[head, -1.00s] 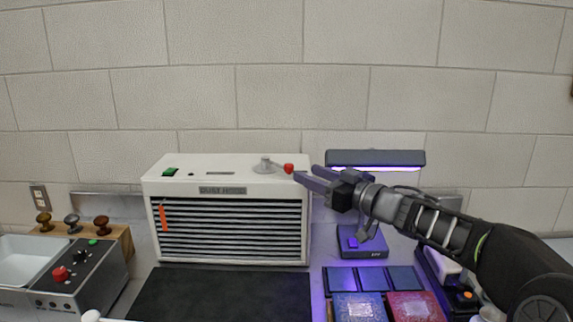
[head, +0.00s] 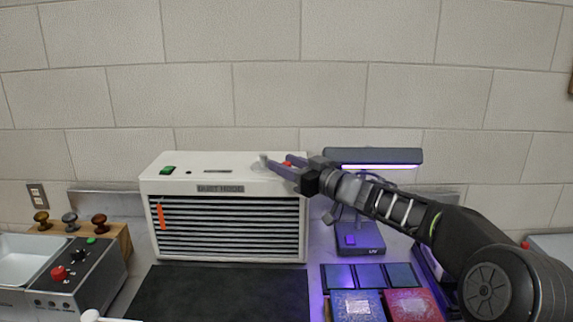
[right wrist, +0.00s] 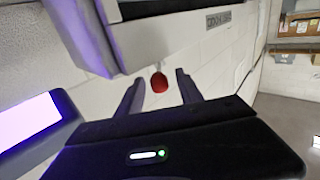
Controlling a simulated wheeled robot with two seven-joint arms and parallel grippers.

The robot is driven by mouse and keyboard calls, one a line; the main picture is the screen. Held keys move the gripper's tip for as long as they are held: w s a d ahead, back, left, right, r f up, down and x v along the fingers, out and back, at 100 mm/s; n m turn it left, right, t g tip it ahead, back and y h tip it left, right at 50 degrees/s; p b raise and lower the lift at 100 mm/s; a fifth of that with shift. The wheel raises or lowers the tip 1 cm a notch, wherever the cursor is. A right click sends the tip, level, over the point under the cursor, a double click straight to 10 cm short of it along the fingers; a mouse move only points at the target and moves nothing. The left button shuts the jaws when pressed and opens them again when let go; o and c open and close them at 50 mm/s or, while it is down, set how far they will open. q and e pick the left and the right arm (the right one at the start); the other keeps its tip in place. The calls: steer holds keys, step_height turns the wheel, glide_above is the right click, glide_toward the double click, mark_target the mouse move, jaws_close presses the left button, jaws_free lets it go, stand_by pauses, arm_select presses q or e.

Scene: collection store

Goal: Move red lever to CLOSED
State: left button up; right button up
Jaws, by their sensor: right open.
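The red lever knob (head: 287,163) is on top of the white dust hood (head: 230,178), near its right end. The lever's grey pivot is mostly hidden behind my fingers, so I cannot read the lever's setting. My right gripper (head: 277,164) reaches in from the right over the hood's top, open, with its fingers around the knob's place. In the right wrist view the red knob (right wrist: 159,83) shows between the two open fingertips (right wrist: 160,77), with gaps at both sides. My left gripper is not in view.
A UV lamp (head: 373,157) stands just right of the hood, below and behind my right arm. Books (head: 357,306) lie in front of it. A control box (head: 75,275) with a red knob stands at left. A dark mat (head: 215,295) lies clear before the hood.

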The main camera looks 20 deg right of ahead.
steer(key=shift+c, duration=0.3)
jaws_close()
stand_by(1.0)
